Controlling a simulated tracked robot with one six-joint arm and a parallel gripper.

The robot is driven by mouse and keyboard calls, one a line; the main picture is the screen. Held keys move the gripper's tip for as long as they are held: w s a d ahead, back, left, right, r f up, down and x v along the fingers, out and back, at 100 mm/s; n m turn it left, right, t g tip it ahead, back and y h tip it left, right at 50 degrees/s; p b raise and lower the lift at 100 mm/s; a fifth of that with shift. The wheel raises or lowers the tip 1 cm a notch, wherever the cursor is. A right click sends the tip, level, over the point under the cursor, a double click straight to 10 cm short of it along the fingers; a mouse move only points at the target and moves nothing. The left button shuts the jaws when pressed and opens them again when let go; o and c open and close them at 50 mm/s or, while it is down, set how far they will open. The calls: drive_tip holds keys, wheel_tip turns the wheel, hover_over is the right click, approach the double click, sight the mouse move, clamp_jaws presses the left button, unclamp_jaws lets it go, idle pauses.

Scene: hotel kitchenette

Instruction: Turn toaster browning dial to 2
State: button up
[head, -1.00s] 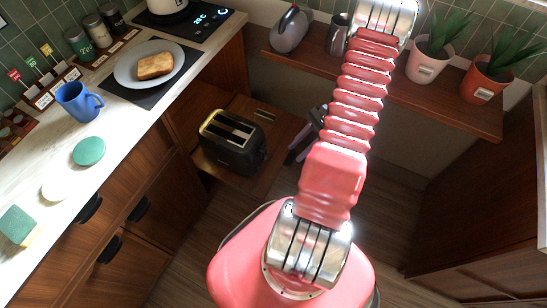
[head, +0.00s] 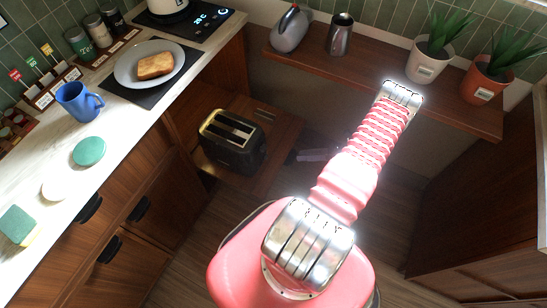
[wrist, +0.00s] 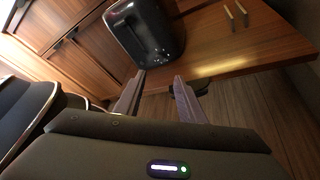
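The black toaster (head: 232,140) with a pale metal top and two slots sits on a low wooden shelf, left of my arm. In the wrist view the toaster (wrist: 143,32) is beyond my fingertips, with one dark glossy end towards me. The browning dial cannot be made out clearly in either view. My gripper (wrist: 159,78) is open and empty, its two fingers apart, short of the shelf edge and not touching the toaster. In the head view only a blurred bit of my gripper (head: 318,154) shows to the right of the toaster; my arm hides the rest.
The low shelf (wrist: 235,58) carries two small pale bars (wrist: 236,15) beside the toaster. A counter on the left holds a plate (head: 128,68) with toast and a blue mug (head: 77,102). Floor space lies right of my arm.

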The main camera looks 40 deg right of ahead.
sight(266, 157)
idle(0.3)
drive_tip(key=x, duration=1.3)
drive_tip(key=shift+w+a+f, duration=0.1)
drive_tip(key=shift+w+a, duration=0.2)
drive_tip(key=shift+c, duration=0.4)
clamp_jaws()
drive_tip(key=shift+a, duration=0.25)
drive_tip(key=shift+d, duration=0.25)
